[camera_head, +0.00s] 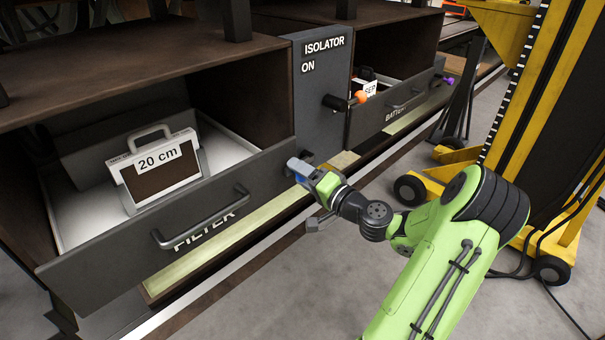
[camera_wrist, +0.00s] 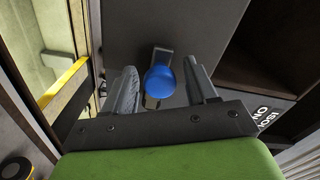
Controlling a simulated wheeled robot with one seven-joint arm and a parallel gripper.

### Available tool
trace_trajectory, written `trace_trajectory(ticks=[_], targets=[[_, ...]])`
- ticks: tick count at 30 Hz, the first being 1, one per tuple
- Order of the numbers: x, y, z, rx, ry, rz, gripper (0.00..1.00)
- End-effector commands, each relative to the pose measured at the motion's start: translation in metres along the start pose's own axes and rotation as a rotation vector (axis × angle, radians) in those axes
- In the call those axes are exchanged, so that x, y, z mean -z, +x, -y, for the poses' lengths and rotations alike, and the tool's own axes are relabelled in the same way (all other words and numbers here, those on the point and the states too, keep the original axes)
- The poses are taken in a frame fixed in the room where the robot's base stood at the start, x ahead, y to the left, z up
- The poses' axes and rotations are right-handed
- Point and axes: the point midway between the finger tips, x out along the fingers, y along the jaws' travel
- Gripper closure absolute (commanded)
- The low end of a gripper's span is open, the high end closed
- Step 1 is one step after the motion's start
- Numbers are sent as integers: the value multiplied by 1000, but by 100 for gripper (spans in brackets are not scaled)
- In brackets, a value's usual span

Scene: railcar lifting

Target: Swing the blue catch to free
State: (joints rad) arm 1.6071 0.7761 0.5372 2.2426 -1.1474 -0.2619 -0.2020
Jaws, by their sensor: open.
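The blue catch has a round blue knob (camera_wrist: 159,82) on a grey metal lever (camera_wrist: 161,56), set against the dark grey panel (camera_wrist: 225,35). In the wrist view my gripper (camera_wrist: 163,85) is open, with one finger on each side of the knob and a gap to both. In the head view my gripper (camera_head: 303,172) is at the lower part of the isolator panel (camera_head: 318,110), beside the right end of the filter drawer. Only a little blue shows there, and my gripper hides most of the catch.
The filter drawer (camera_head: 255,195) is pulled out and holds a case (camera_head: 158,172) labelled "20 cm". An orange-tipped isolator handle (camera_head: 345,102) sticks out above my gripper. The battery drawer (camera_head: 412,110) is to the right. A yellow wheeled lifting frame (camera_head: 520,20) stands at the right.

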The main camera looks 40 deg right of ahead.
Motion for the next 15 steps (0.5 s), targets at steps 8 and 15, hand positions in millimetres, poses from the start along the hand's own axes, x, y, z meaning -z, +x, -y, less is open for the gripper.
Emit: trace_trajectory(ticks=[8, 15], targets=[[0, 0, 0, 0, 0, 1, 65], [0, 0, 0, 1, -1, 1, 100]])
